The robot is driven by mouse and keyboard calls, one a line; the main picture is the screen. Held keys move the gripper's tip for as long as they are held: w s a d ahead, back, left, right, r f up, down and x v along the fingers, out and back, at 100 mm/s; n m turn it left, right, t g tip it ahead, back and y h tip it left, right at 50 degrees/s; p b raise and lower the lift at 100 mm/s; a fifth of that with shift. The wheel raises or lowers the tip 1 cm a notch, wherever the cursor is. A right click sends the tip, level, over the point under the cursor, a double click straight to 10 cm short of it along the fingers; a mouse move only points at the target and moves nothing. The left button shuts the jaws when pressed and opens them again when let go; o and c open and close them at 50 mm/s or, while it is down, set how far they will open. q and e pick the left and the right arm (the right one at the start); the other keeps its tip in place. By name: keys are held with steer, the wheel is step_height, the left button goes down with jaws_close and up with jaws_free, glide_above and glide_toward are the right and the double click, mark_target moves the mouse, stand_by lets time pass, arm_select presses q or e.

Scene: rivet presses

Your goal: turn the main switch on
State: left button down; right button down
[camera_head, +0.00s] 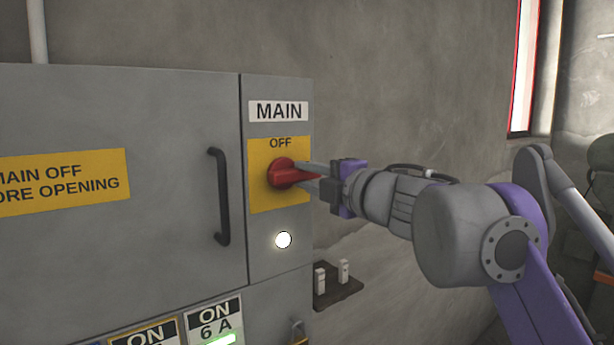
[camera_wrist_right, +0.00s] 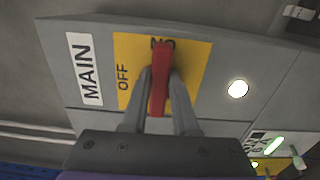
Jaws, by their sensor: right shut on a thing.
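The main switch is a red rotary handle (camera_head: 283,173) on a yellow plate (camera_head: 262,200) under the MAIN label, on the grey cabinet's narrow right panel. OFF is printed at the plate's top. My right gripper (camera_head: 308,175) reaches in from the right with its fingers shut on the red handle. In the right wrist view the handle (camera_wrist_right: 163,75) stands between the two fingers (camera_wrist_right: 160,100). It lies crosswise to the OFF side, its far end by a second, partly covered label that looks like ON. My left gripper is not in view.
A round white lamp (camera_head: 283,240) glows below the plate. A black door handle (camera_head: 219,197) stands to the left on the cabinet door. Below are ON labels, one marked 6 A (camera_head: 214,322), and a padlock (camera_head: 298,333). A small dark shelf (camera_head: 337,287) sits right of the cabinet.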

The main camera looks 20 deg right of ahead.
stand_by(0.3)
steer(key=c, duration=0.7)
jaws_free()
steer(key=shift+s+d+f, duration=0.1)
steer(key=shift+s+d, duration=0.1)
steer(key=shift+s, duration=0.25)
steer(key=b+v, duration=0.1)
steer(key=v, duration=0.8)
steer(key=shift+s, duration=0.4)
steer(key=shift+w+d+m, duration=0.1)
steer(key=shift+m, duration=0.2)
